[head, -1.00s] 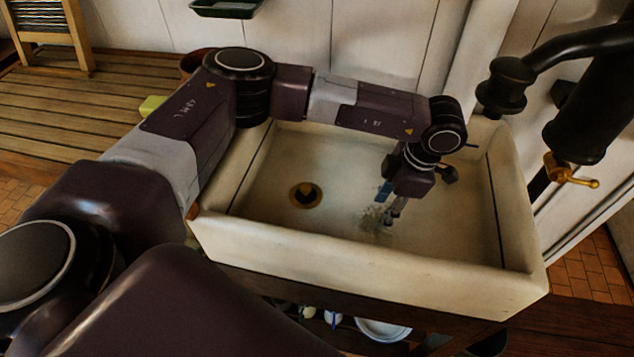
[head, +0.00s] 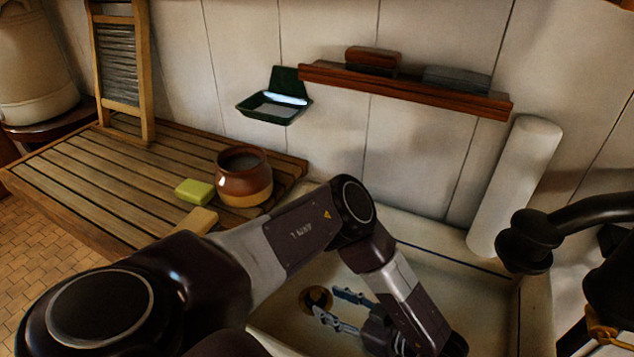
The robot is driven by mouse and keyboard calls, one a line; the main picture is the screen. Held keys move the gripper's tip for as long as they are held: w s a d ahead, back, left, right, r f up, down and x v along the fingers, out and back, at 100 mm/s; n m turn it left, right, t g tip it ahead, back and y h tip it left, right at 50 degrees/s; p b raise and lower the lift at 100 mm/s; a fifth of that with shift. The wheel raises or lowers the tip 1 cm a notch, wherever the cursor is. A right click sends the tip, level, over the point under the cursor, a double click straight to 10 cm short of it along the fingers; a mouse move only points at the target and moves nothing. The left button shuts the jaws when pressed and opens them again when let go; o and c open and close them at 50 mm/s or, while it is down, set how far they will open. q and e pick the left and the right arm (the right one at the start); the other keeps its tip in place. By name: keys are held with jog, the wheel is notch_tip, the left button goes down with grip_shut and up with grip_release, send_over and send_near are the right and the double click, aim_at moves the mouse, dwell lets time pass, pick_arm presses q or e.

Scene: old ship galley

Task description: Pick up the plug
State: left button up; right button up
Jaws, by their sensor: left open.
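In the head view a brass drain ring (head: 309,296) with a dark middle sits in the floor of the pale sink. I cannot tell whether that dark middle is the plug or an open hole. No other plug shows clearly. My left gripper (head: 327,301) is low in the sink, its two fingers spread and empty. The fingertips point left and overlap the drain in the picture; I cannot tell whether they touch it. My forearm hides part of the sink. My right gripper is out of view.
A brown pot (head: 244,187), a green-yellow block (head: 195,192) and a tan block (head: 197,222) stand on the slatted board (head: 75,178) left of the sink (head: 470,262). A black tap (head: 524,240) is at right. A wall shelf (head: 400,91) and green soap dish (head: 270,112) hang above.

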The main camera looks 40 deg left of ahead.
aim_at(319, 294)
pick_arm(q)
jog(key=x, duration=0.3)
jog(key=p+x, duration=0.1)
jog(key=shift+w+a, duration=0.25)
grip_shut()
